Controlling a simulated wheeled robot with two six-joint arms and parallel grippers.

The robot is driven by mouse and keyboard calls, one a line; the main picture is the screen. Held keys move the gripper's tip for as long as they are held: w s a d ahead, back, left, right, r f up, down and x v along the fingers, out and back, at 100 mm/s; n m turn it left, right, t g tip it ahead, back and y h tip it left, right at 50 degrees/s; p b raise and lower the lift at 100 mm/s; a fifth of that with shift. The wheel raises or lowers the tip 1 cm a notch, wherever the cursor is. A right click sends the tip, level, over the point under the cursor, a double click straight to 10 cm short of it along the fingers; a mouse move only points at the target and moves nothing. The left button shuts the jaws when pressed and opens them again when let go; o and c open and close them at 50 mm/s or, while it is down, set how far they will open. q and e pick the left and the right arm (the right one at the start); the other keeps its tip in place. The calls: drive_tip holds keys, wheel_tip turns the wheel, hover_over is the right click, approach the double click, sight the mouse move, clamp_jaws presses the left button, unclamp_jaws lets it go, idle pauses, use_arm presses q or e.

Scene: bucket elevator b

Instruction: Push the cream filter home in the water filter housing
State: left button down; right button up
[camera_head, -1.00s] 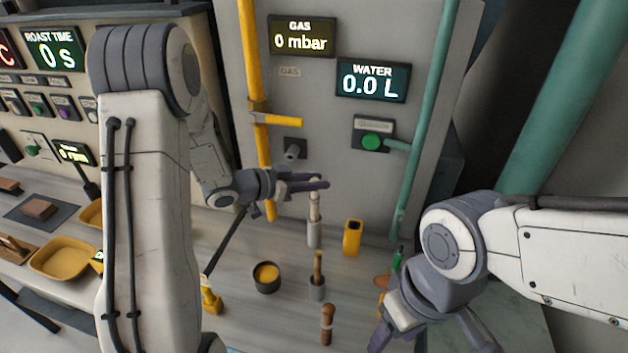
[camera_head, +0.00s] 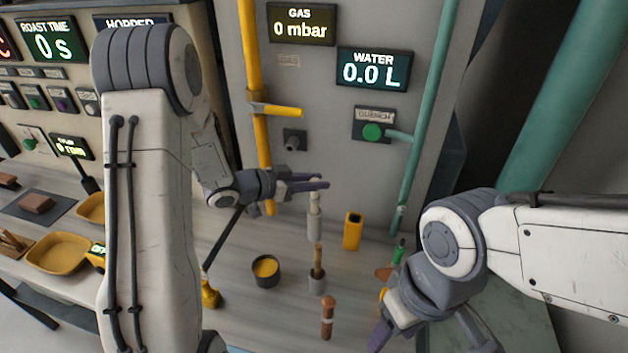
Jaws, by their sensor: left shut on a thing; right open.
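The cream filter (camera_head: 315,203) stands upright, its lower end in the grey cylindrical water filter housing (camera_head: 314,228) on the counter. My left gripper (camera_head: 320,184) is shut on the filter at its upper end, above the housing. The fingers hide the filter's top. A short cream length shows between fingers and housing; how deep it sits inside cannot be seen. My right gripper (camera_head: 424,347) is open and empty at the lower right, well apart from the housing, its tips near the bottom edge of the view.
A yellow device (camera_head: 352,231) stands right of the housing. A wooden-handled tool in a grey holder (camera_head: 317,284), a brown-handled tool (camera_head: 327,318) and a dark cup (camera_head: 266,271) stand in front. The yellow pipe (camera_head: 252,60) and green pipe (camera_head: 432,100) run behind.

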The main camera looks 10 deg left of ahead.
sight(314, 198)
use_arm(q)
drive_tip(key=shift+f+b, duration=1.5)
drive_tip(key=shift+f, duration=0.55)
drive_tip(key=c, duration=0.5)
unclamp_jaws()
drive_tip(key=shift+c, duration=0.2)
drive_tip(key=shift+a, duration=0.1)
drive_tip(key=b+v, duration=0.1)
drive_tip(key=v, duration=0.9)
drive_tip(key=shift+s, duration=0.2)
drive_tip(key=shift+a, duration=0.1)
